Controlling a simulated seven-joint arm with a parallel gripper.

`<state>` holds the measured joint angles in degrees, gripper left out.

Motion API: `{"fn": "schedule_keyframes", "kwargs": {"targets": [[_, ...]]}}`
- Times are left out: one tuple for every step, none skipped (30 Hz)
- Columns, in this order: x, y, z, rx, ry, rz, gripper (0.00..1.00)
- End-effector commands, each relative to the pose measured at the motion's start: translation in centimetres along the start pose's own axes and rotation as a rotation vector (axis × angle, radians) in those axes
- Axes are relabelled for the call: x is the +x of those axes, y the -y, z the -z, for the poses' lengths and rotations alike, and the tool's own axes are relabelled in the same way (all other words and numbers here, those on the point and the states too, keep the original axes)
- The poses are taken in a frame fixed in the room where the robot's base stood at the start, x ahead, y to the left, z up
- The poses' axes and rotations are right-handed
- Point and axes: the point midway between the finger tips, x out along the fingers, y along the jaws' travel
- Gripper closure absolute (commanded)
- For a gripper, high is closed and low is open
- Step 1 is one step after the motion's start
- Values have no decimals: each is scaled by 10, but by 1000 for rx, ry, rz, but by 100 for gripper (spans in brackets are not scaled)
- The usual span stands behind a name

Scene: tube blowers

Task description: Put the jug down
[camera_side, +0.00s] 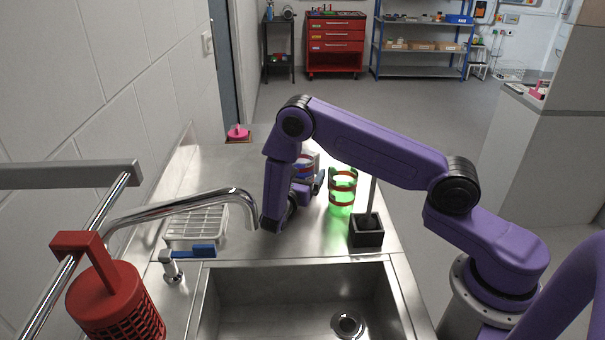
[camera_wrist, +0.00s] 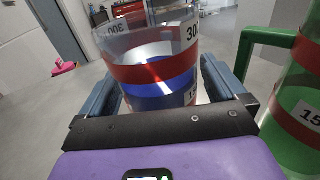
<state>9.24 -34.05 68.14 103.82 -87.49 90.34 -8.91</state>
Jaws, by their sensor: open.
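A clear jug (camera_wrist: 152,66) with red bands, number marks and blue inside stands upright between the two fingers of my gripper (camera_wrist: 158,88) in the wrist view. The fingers are open, one on each side of it; whether either touches it I cannot tell. In the side view the jug (camera_side: 308,160) is at the steel counter (camera_side: 225,165), partly hidden behind my purple wrist. My gripper (camera_side: 318,182) is low there, near counter height. The jug's base is hidden, so its contact with the counter cannot be seen.
A glowing green jug (camera_side: 342,192) with red bands stands close to the right; its green handle (camera_wrist: 262,40) shows in the wrist view. A black block (camera_side: 366,232) with a rod, a white rack (camera_side: 196,226), a tap (camera_side: 190,202) and the sink (camera_side: 300,285) lie nearer. A pink object (camera_side: 238,132) is farther back.

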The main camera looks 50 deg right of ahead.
Motion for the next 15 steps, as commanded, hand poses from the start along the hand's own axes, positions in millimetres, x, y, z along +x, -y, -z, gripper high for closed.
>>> {"fn": "schedule_keyframes", "kwargs": {"targets": [[-9,-2,0,0,0,-7,3],[-14,-2,0,0,1,-8,3],[-20,-2,0,0,1,-8,3],[-25,-2,0,0,1,-8,3],[-31,-2,0,0,1,-9,3],[-37,-2,0,0,0,-8,3],[-42,-2,0,0,0,-9,3],[-47,-2,0,0,0,-9,3],[-52,-1,0,0,0,-8,3],[-56,-2,0,1,0,-8,3],[-60,-1,0,1,0,-7,3],[-64,-1,0,0,0,-6,3],[-66,-1,0,0,0,-6,3],[-68,-1,0,0,0,-6,1],[-70,-1,0,0,0,-5,1]]}}
